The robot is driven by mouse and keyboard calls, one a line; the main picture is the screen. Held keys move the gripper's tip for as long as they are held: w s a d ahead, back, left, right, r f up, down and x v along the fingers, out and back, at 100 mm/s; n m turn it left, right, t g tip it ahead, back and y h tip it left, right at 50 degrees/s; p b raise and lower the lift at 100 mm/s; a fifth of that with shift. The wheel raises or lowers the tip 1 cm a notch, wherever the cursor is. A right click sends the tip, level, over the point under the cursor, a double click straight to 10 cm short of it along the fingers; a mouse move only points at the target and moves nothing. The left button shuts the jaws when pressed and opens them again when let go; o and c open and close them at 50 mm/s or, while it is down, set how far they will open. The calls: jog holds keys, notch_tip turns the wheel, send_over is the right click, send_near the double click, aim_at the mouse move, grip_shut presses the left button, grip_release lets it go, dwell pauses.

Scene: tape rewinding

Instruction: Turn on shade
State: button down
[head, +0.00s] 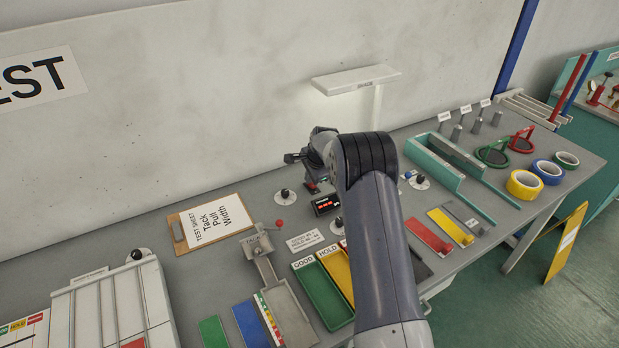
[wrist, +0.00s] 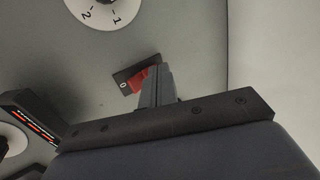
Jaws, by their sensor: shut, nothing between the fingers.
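The shade (head: 356,79) is a flat white lamp head on a pale post (head: 376,108) at the back of the bench in the head view. In the wrist view a red rocker switch (wrist: 138,80) sits in a black plate marked 0 at its left end. My gripper (wrist: 154,72) is shut and empty, its fingertips over the right end of the switch and hiding part of it. I cannot tell whether they touch it. In the head view my gripper (head: 300,158) is partly hidden by my arm.
A dial (wrist: 103,6) marked 1 and 2 lies above the switch in the wrist view. A black box with red digits (wrist: 32,122) is at lower left; it also shows in the head view (head: 325,204). A clipboard (head: 210,222) lies left and a teal guide (head: 450,165) right.

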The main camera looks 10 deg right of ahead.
aim_at(313, 188)
jog(key=shift+s+f, duration=0.1)
jog(key=shift+s+d+b, duration=0.25)
jog(key=shift+s+b, duration=0.05)
jog(key=shift+s, duration=0.4)
jog(key=shift+r, duration=0.2)
jog(key=shift+d+r, duration=0.1)
jog(key=shift+r, duration=0.25)
notch_tip(313, 188, up, 13)
jog(key=s, duration=0.1)
